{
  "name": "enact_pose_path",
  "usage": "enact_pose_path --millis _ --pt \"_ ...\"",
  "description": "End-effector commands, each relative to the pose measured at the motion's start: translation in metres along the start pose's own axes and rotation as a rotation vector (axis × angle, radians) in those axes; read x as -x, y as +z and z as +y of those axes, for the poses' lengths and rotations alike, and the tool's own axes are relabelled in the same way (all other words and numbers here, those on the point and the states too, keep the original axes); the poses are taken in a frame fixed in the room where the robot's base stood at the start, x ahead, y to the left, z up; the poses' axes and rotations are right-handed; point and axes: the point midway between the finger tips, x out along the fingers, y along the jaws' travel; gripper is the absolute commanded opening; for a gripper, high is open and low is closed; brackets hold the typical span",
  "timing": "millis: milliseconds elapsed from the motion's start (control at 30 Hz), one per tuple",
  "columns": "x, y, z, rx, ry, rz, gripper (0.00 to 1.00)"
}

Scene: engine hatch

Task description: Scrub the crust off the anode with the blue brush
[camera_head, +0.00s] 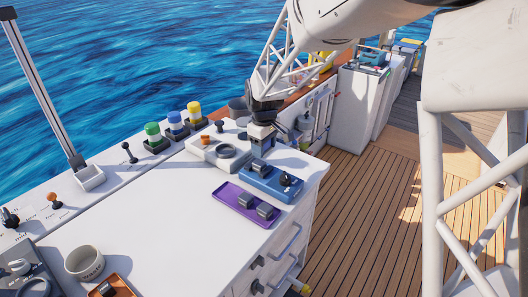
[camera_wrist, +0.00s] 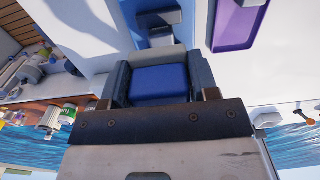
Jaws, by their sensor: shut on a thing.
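My gripper (camera_head: 262,134) is above the back right of the white counter and is shut on a blue block-shaped thing, which looks like the blue brush (camera_wrist: 160,82). In the wrist view it sits between the two fingers; its bristles cannot be made out. Below and in front of the gripper is a blue tray (camera_head: 270,186), with a grey block (camera_head: 259,167) and a dark knob-like piece (camera_head: 286,180) on it. I cannot tell which grey piece is the anode, nor see crust.
A white tray (camera_head: 203,155) with a dark ring lies left of the gripper. Green (camera_head: 152,129), blue (camera_head: 174,117) and yellow (camera_head: 194,110) capped jars stand along the back ledge. A white cup (camera_head: 84,263) and an orange tray (camera_head: 122,286) are at front left. The counter's middle is clear.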

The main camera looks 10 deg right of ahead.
Motion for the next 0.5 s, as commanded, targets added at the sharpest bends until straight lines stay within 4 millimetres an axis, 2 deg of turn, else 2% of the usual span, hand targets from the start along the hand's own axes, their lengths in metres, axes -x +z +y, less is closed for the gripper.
enact_pose_path --millis 200,500 --pt "0.0109 -0.0001 0.0001 0.000 0.000 0.000 0.29" --pt "0.0122 0.0000 0.0000 0.000 0.000 0.000 0.29"
